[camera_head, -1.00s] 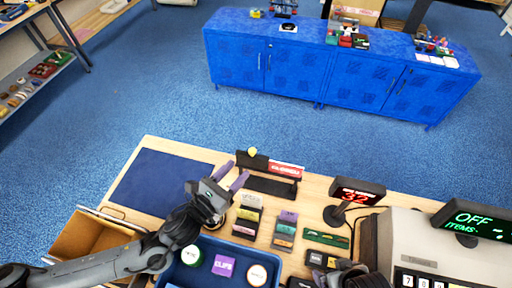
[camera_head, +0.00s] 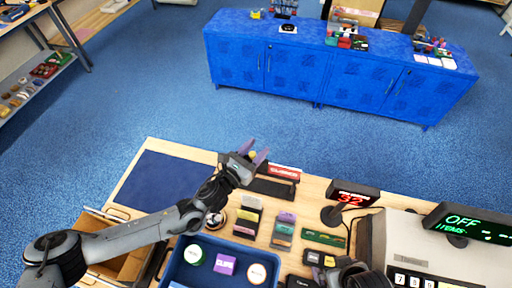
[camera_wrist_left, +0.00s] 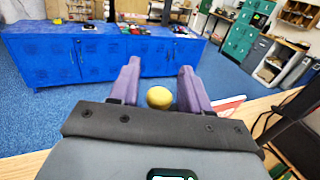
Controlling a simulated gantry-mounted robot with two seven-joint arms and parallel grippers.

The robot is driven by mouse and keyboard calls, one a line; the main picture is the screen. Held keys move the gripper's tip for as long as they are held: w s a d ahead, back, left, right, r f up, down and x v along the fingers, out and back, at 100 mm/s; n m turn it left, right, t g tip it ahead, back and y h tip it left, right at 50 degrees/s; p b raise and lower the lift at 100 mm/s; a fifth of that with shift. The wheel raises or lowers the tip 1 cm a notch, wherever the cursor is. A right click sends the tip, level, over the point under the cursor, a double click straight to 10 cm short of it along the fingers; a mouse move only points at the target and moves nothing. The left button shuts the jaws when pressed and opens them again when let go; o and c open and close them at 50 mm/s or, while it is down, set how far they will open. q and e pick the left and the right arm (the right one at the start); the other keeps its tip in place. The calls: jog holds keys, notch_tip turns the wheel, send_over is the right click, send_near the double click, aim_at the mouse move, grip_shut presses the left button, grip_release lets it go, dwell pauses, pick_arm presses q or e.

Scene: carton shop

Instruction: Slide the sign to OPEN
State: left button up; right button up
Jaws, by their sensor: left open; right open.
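The sign is a dark slider stand at the back edge of the counter. Its red CLOSED panel (camera_head: 284,172) shows at the right end. Its yellow round knob (camera_head: 253,155) is at the left end, and it also shows in the left wrist view (camera_wrist_left: 159,97). My left gripper (camera_head: 257,156) is at the knob, open, with its purple fingers on either side. In the left wrist view (camera_wrist_left: 158,88) gaps show between knob and fingers. The gripper hides the sign's left part. My right gripper (camera_head: 340,274) is partly visible at the bottom edge; its fingers are hard to make out.
A dark blue mat (camera_head: 165,182) lies left of the sign. A display reading 32 (camera_head: 353,194) and a cash register (camera_head: 410,250) stand to the right. Small card holders (camera_head: 283,230) and a blue tray (camera_head: 212,243) sit in front. Open floor lies behind the counter.

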pick_arm(q)
jog(key=shift+w+d, duration=0.1)
grip_shut()
dwell(0.3)
